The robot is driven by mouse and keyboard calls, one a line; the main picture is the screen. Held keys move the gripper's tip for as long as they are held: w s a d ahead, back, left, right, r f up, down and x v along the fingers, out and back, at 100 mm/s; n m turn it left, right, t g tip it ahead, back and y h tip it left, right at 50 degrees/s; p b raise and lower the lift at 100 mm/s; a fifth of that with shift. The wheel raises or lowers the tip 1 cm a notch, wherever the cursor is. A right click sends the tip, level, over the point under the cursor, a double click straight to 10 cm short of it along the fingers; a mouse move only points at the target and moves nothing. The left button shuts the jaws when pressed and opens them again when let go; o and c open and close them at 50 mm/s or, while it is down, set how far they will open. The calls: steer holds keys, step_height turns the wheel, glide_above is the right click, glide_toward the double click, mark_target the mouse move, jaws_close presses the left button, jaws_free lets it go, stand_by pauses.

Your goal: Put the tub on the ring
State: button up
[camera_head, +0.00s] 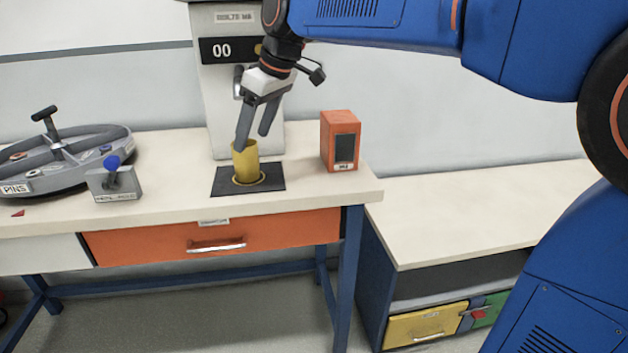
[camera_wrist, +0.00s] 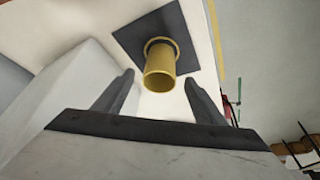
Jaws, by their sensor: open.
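The yellow tub (camera_head: 246,161) stands upright on a dark square mat (camera_head: 272,184) on the workbench. A yellow ring (camera_head: 249,183) marked on the mat shows around the tub's base. My gripper (camera_head: 254,140) is open just above the tub, with its fingers pointing down. In the wrist view the tub (camera_wrist: 160,70) lies beyond and between the open fingertips (camera_wrist: 158,82), with visible gaps on both sides. The dark mat (camera_wrist: 140,36) also shows there beneath the tub.
A tall machine with a "00" display (camera_head: 221,85) stands behind the mat. An orange box (camera_head: 340,130) stands to the right. A grey holder with a blue knob (camera_head: 115,182) and a round tray marked PINS (camera_head: 75,155) are left. A lower counter (camera_head: 480,205) is clear.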

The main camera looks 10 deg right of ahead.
steer(key=s+d+f+m, duration=0.1)
steer(key=s+d, duration=0.1)
steer(key=d, duration=0.1)
steer(key=s+d+f+m, duration=0.1)
steer(key=s+d, duration=0.1)
steer(key=d, duration=0.1)
steer(key=s+d+f, duration=0.1)
steer(key=s+d, duration=0.1)
steer(key=d, duration=0.2)
steer(key=shift+s+f+m+t+h, duration=0.1)
steer(key=shift+s+m+t+h, duration=0.2)
steer(key=shift+m+t+h, duration=0.1)
steer(key=s+d+f+m+h, duration=0.1)
steer(key=s+d+f+m, duration=0.3)
steer(key=s+d+f, duration=0.4)
steer(key=s+d+f+m+t+h, duration=0.1)
steer(key=s+d+f+m, duration=0.3)
steer(key=s+d+f, duration=0.5)
steer(key=s+f+h, duration=0.1)
steer(key=s, duration=0.4)
steer(key=shift+d+f, duration=0.15)
steer(key=shift+f, duration=0.15)
